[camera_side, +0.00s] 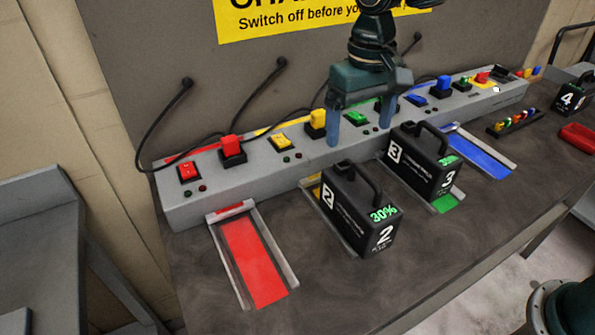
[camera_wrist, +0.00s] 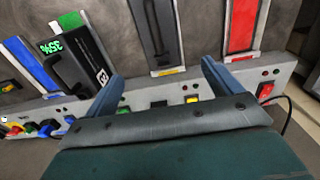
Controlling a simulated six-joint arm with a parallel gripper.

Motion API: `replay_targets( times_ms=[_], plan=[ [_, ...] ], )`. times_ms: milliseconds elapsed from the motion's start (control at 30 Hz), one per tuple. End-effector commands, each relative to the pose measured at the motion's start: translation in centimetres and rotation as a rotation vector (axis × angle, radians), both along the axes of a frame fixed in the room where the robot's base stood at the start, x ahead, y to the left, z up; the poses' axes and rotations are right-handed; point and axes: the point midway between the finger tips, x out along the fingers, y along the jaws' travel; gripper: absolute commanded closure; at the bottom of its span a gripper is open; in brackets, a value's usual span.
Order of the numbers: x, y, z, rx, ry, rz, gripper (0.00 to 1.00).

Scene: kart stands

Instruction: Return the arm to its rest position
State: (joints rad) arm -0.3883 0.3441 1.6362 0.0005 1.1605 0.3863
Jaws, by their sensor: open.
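My gripper (camera_side: 359,133) is open and empty in the side view, above the long grey charger bar (camera_side: 245,172). Its two blue fingers stand wide apart, pointing down, with yellow and green parts of the bar near them. In the wrist view, nothing is between the fingers of my gripper (camera_wrist: 162,85). Black battery 2 (camera_side: 350,212) stands upright in the yellow bay, its display reading 30%. Black battery 3 (camera_side: 418,168) stands upright in the green bay; it also shows in the wrist view (camera_wrist: 83,70). My gripper is apart from both batteries.
The red bay (camera_side: 254,262) and blue bay (camera_side: 483,156) are empty. Black cables (camera_side: 163,118) loop behind the bar. The front of the bench is clear.

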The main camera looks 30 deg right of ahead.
Motion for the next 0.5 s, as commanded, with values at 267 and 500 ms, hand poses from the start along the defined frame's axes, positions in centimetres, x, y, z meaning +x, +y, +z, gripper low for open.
replay_targets(
  times_ms=[267, 500],
  plan=[
    [-1.1, -1.6, 1.4, 0.011, -0.029, -0.002, 0.09],
    [-4.0, -5.1, 4.2, 0.031, -0.098, -0.004, 0.09]
  ],
)
